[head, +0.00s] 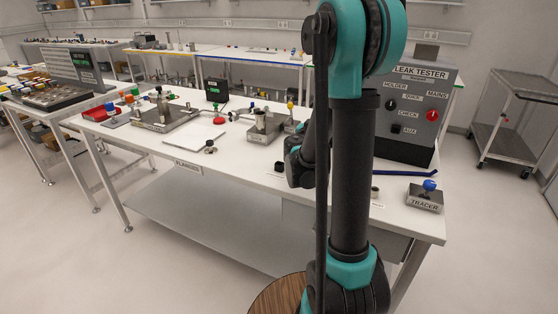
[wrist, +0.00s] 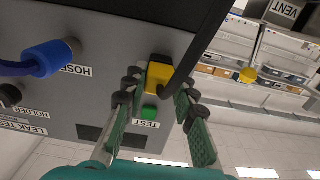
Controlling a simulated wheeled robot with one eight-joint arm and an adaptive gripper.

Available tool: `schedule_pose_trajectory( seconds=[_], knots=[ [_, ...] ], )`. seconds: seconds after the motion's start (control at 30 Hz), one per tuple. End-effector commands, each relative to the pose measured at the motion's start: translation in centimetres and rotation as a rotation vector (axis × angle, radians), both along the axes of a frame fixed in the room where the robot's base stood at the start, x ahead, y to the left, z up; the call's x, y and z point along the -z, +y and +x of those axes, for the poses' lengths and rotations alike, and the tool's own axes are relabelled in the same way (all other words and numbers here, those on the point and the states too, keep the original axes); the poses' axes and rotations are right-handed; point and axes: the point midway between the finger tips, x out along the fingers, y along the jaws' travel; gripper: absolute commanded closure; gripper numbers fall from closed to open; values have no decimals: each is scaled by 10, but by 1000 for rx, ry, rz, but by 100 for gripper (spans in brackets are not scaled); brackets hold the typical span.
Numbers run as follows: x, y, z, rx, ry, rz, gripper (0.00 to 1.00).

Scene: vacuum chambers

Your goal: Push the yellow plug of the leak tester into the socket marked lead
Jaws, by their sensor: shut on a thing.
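My gripper (wrist: 158,88) is shut on the yellow plug (wrist: 159,71), with one finger on each side of it, in the wrist view. A thick black cable (wrist: 193,52) runs up from the plug. The plug is at the grey face of the leak tester (wrist: 115,38), which appears upside down; I cannot tell how deep it sits. No socket marked lead can be read; the plug and fingers cover that part of the face. In the head view the leak tester (head: 436,110) stands behind my arm, and my gripper and the plug are hidden.
A blue hose (wrist: 38,63) enters the face beside the HOSE label. A green button (wrist: 149,113) sits close to the fingers, above the TEST label. In the head view, the tracer box (head: 425,200) with a blue knob stands at the bench's right corner.

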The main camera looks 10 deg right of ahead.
Motion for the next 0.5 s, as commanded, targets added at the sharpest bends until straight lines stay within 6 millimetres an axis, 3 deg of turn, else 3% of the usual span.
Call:
schedule_pose_trajectory(
  seconds=[0.27, 0.3, 0.5],
  knots=[
    [0, -2, 3, 0, 0, 0, 100],
    [0, -2, 3, 0, 0, 0, 71],
    [0, -2, 3, 0, 0, 0, 49]
  ],
)
